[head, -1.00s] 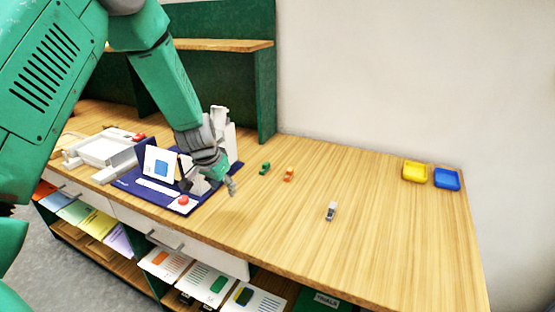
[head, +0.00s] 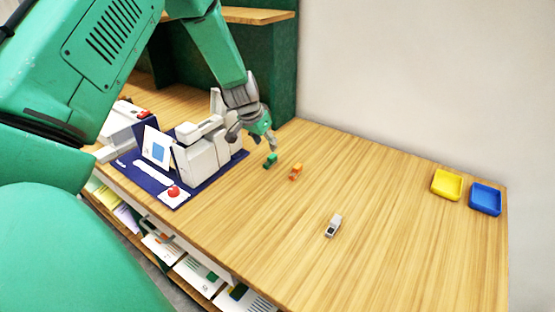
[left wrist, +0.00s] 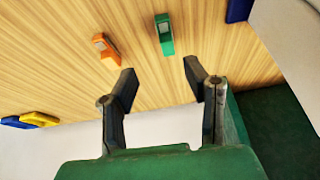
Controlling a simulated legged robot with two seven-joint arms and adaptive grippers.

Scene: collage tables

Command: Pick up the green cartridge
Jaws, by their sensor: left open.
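The green cartridge (head: 270,160) lies on the wooden table, just right of the white machine. It also shows in the left wrist view (left wrist: 165,34), ahead of my fingers and between their lines. My left gripper (head: 262,145) is close to the green cartridge, above and behind it in the head view. In the left wrist view my left gripper (left wrist: 160,85) has its fingers spread, with nothing between them. My right gripper is not in view.
An orange cartridge (head: 296,172) lies close to the green one. A grey cartridge (head: 333,225) lies nearer the front. The white machine (head: 205,150) stands on a blue mat (head: 150,184) at left. Yellow (head: 447,184) and blue (head: 485,198) trays sit far right.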

